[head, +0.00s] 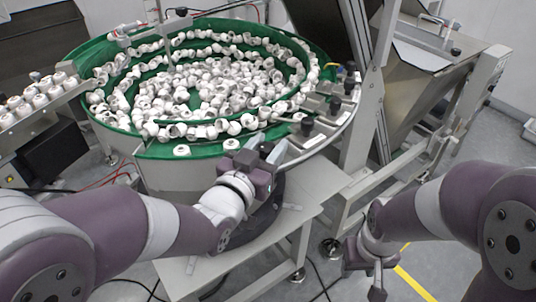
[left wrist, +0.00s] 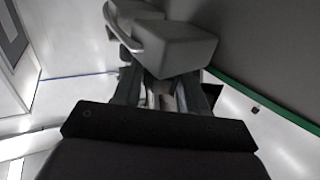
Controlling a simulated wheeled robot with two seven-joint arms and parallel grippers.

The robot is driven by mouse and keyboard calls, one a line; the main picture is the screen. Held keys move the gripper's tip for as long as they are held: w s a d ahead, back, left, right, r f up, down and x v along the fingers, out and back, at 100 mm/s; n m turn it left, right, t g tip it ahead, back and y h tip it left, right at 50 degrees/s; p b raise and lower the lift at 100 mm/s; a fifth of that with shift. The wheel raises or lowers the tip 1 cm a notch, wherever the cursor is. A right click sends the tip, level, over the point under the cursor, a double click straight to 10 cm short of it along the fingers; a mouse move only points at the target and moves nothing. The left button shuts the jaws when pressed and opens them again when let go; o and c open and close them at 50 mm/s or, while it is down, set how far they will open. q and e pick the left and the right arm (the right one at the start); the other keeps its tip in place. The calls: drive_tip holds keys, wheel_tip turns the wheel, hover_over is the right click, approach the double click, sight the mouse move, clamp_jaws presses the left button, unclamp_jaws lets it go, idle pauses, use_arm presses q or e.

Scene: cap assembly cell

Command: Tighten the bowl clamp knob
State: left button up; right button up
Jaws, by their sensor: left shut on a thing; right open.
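The green feeder bowl (head: 178,149), full of white caps, stands at the upper left in the head view. My left gripper (head: 265,160) is at the bowl's front right edge, shut on the clamp knob, which the jaws mostly hide. In the left wrist view the jaws (left wrist: 163,92) close around a small grey part, just under a light grey clamp block (left wrist: 173,48). A grey block also shows beside the gripper in the head view (head: 276,153). My right gripper (head: 378,278) hangs low at the right, open and away from the bowl.
Several black knobs, one of them upright (head: 335,104), stand on the rail right of the bowl. A chute with white caps (head: 34,107) is at the left. A grey metal frame (head: 375,90) rises behind.

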use_arm(q)
drive_tip(key=shift+r+m+g+h, duration=0.1)
drive_tip(key=shift+m+g+h, duration=2.05)
drive_tip(key=shift+h, duration=0.65)
drive_tip(key=o, duration=0.9)
drive_tip(key=shift+o, duration=0.2)
drive_tip(key=p+v, duration=0.1)
drive_tip(key=v, duration=1.1)
drive_tip(key=shift+s+a, duration=0.15)
drive_tip(key=shift+a, duration=0.15)
drive_tip(key=shift+o, duration=0.2)
drive_tip(key=shift+d, duration=0.1)
